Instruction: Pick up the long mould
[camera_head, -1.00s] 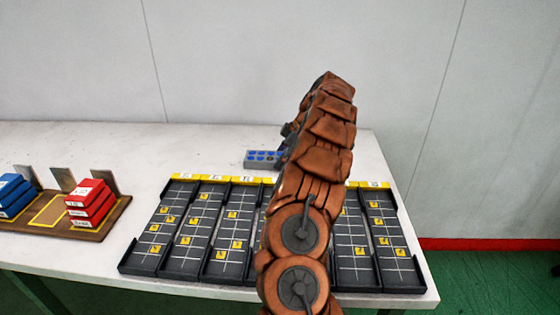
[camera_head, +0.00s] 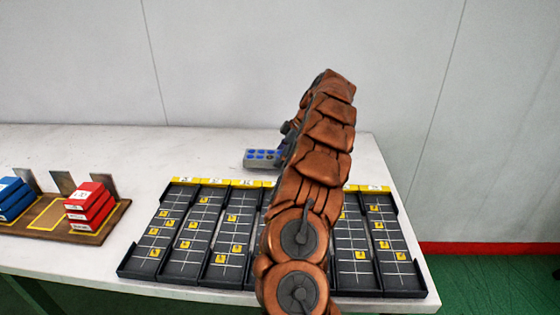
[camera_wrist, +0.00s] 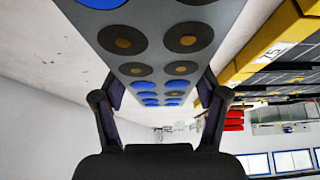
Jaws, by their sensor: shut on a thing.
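The long mould (camera_wrist: 150,45) is a grey block with paired round cavities, some blue and some dark with brown centres. In the wrist view it runs from the top edge down between the fingers of my gripper (camera_wrist: 160,92), which is shut on its two long sides. In the head view only the left part of the mould (camera_head: 262,159) shows, behind the trays near the back of the table. My arm hides the rest of it and most of my gripper there. I cannot tell how far it is above the table.
Several black gridded trays (camera_head: 128,268) with yellow labels stand side by side in front of the mould. A wooden rack (camera_head: 112,221) with red boxes (camera_head: 88,207) and blue boxes (camera_head: 14,198) is at the left. The white table (camera_head: 110,150) is clear at back left; a wall stands behind.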

